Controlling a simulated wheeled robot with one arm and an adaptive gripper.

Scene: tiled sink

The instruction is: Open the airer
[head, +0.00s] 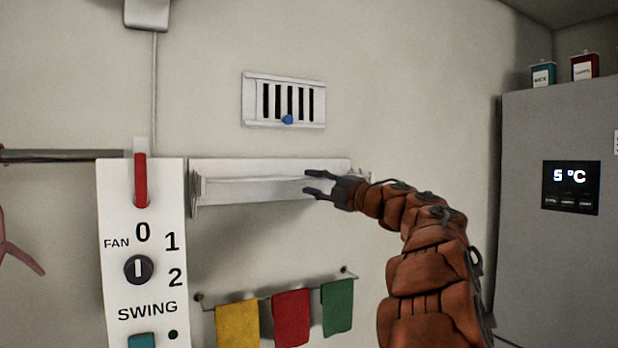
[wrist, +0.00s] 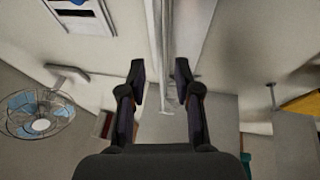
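The airer (head: 255,188) is a long white folded unit mounted flat on the wall, with a bracket at its left end and a pale front bar. My gripper (head: 307,182) is in front of its right part, fingers pointing left. In the wrist view the airer (wrist: 164,40) runs up the middle, and my gripper (wrist: 160,75) has its two dark fingertips apart on either side of its line. The gripper is open with nothing clamped. I cannot tell whether the fingers touch the bar. My arm covers part of the airer's right end.
A vent with a blue knob (head: 287,119) is above. A fan control panel (head: 141,300) stands at the left front. Yellow (head: 237,325), red (head: 291,318) and green (head: 337,306) towels hang below. A fridge (head: 545,260) is right. A fan (wrist: 38,115) shows in the wrist view.

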